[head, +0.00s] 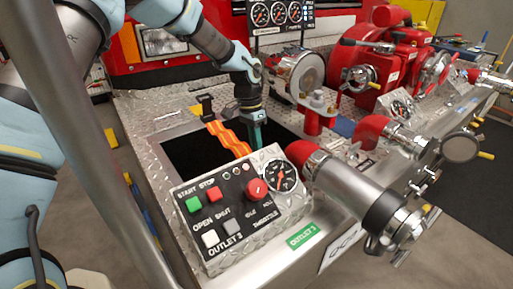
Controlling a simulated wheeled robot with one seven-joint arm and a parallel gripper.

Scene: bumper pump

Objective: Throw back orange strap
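The orange strap (227,138) is a wavy band. It runs from near a black latch-like piece (205,106) at the rear edge of a dark opening (190,156) down toward the control box. Its lower end is close to the box's top edge. My gripper (257,143) points down over the opening, just right of the strap. Its teal fingers look apart from the strap or barely beside it; contact cannot be made out. The fingers are seen edge-on, so their opening is unclear.
A control box (243,207) with buttons, a red throttle knob and a gauge stands in front of the opening. A large silver pipe (345,187) with a red collar lies to the right. A red post (314,117) and a round silver fitting (300,73) stand behind my gripper.

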